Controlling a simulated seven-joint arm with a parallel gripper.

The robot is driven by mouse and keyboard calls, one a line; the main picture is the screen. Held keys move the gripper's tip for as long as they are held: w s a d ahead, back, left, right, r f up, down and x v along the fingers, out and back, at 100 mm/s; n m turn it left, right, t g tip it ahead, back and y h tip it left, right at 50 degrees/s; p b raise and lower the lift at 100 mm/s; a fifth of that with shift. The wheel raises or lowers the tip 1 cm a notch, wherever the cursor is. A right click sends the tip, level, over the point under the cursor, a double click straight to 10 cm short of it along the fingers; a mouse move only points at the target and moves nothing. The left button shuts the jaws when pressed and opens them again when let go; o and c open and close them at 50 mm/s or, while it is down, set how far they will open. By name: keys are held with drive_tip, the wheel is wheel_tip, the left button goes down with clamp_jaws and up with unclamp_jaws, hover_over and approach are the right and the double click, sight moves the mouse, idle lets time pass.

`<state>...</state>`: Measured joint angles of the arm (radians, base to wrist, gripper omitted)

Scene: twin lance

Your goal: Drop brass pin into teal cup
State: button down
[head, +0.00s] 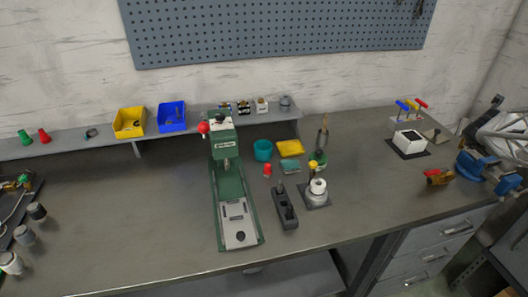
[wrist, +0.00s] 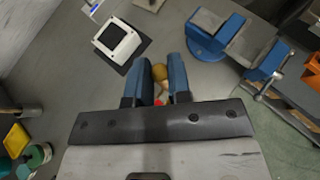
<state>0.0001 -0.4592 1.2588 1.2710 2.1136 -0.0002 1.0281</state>
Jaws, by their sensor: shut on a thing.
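The teal cup (head: 263,149) stands upright on the bench, just right of the green press, in the head view. My gripper (wrist: 166,66) has blue fingers closed around a small brass-coloured piece with a rounded end, which I take for the brass pin (wrist: 159,72). The rest of the pin is hidden between the fingers. In the wrist view my gripper is over the right part of the bench, between the white box and the blue vise, well away from the cup.
The tall green press (head: 222,180) stands left of the cup. A yellow tray (head: 290,148), a red piece (head: 267,170) and a black hand plane (head: 285,206) are close by. The white box (head: 408,141), a brass valve (head: 440,179) and the blue vise (head: 472,161) are at right.

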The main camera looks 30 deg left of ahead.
idle(0.4)
drive_tip(key=w+a+n+g+y, duration=0.1)
drive_tip(key=a+n+y, duration=0.4)
drive_tip(key=a, duration=1.2)
drive_tip(key=n+g+y, duration=0.7)
drive_tip(key=n+g, duration=0.4)
drive_tip(key=n, duration=0.2)
hover_over(263, 151)
drive_tip(key=w+d, duration=0.1)
drive_tip(key=w, duration=0.2)
wheel_tip(263, 151, down, 7)
drive_tip(key=shift+s+f, duration=0.1)
drive_tip(key=shift+f, duration=0.1)
drive_tip(key=shift+f, duration=2.9)
